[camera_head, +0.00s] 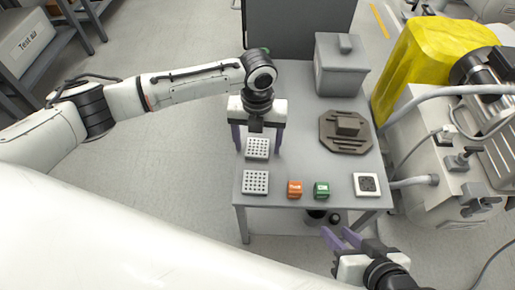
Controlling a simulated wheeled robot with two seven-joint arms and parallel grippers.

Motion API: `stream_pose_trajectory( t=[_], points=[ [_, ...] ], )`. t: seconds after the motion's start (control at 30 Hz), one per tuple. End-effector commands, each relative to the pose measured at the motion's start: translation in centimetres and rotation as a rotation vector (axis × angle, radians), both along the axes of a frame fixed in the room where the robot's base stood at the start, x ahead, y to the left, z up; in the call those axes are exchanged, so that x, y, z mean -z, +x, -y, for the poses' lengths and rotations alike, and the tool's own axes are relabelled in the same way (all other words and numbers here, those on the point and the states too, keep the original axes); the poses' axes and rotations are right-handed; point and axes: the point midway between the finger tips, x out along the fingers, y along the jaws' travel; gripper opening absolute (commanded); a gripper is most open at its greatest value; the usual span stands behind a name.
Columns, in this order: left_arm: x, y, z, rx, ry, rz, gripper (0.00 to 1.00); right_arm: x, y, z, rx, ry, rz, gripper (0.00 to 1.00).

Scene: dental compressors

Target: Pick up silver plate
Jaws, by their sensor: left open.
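Two small silver plates with rows of holes lie on the grey table: a far plate (257,149) and a near plate (255,183) closer to the front edge. My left gripper (257,143) points down over the far plate, open, with one purple finger on each side of it. Whether the fingers touch the plate or tabletop cannot be told. My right gripper (341,238) is in front of the table's front edge, away from the plates, with its purple fingers apart and nothing between them.
The grey table (295,150) also holds an orange block (294,189), a green block (321,190), a white square piece (367,185), a dark octagonal piece (345,132) and a grey lidded box (340,68). Large machinery (455,140) stands close on the right.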

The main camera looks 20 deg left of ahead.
Motion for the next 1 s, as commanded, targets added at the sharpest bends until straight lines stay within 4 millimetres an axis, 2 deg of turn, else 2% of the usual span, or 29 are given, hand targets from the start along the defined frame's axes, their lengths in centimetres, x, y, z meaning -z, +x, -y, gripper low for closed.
stream_pose_trajectory(
  t=[0.07,0.33,0.53,0.63,1.0],
  points=[
    [0.0,0.0,0.0,0.0,0.0,0.0,0.67,0.0,0.0,0.0,0.0,0.0,0.0,0.31],
    [0.0,0.0,0.0,0.0,0.0,0.0,0.22,0.0,0.0,0.0,0.0,0.0,0.001,0.31],
    [-0.1,0.0,0.0,0.0,0.0,0.0,0.22,0.0,0.0,0.0,0.001,0.0,0.001,0.31],
    [-0.9,0.0,0.0,0.0,0.0,0.001,0.22,-0.5,0.1,0.1,0.003,0.0,0.007,0.31],
    [-8.0,0.0,0.1,0.0,-0.001,0.001,0.22,-2.0,-0.4,1.6,0.095,0.016,0.07,0.31]
  ],
)
